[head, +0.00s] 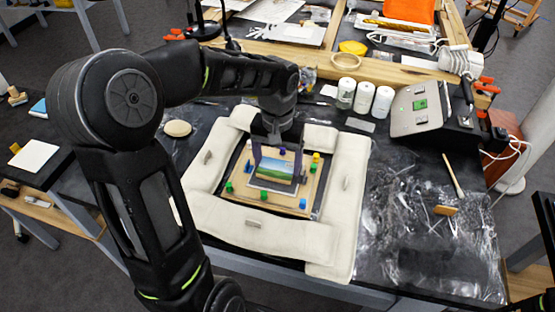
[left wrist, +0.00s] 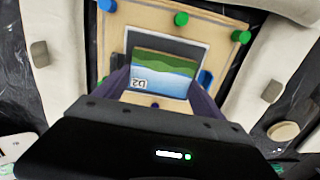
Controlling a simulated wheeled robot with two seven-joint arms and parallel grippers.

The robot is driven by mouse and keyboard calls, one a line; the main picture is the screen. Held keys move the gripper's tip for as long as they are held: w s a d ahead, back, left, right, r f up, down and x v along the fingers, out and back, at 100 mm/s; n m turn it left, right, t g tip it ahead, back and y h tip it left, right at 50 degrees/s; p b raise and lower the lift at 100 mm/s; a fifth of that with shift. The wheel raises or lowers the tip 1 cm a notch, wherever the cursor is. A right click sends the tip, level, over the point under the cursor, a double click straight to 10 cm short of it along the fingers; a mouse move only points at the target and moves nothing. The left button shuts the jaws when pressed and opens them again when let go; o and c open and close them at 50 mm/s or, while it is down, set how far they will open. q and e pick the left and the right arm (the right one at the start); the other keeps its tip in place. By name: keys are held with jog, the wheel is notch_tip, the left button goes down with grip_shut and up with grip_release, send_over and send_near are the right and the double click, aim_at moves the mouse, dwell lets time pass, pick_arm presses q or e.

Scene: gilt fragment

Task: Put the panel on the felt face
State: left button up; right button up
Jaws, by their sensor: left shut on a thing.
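The panel (head: 275,173), a small block painted with a green and blue landscape, is between the fingers of my left gripper (head: 277,165). The left wrist view shows the panel (left wrist: 165,72) marked "D2", with my left gripper (left wrist: 160,92) shut on its two sides. It is over a dark grey square with a pale border, which looks like the felt face (left wrist: 150,38), on a wooden board (left wrist: 150,14). The panel covers much of that square. I cannot tell whether the panel touches it. My right gripper is not in view.
Coloured pegs stand around the board's edge, close to the fingers. Padded cream bolsters (head: 260,229) surround the board. White jars (head: 363,97) and a grey device (head: 417,107) stand behind, to the right. Clear plastic sheet (head: 420,225) covers the right of the table.

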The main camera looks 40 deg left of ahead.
aim_at(277, 166)
pick_arm(q)
jog(key=shift+f, duration=0.1)
jog(key=o, duration=0.9)
jog(key=shift+f, duration=0.1)
jog(key=o, duration=0.4)
jog(key=shift+o, duration=0.2)
notch_tip(277, 166, up, 12)
jog(key=shift+r, duration=0.25)
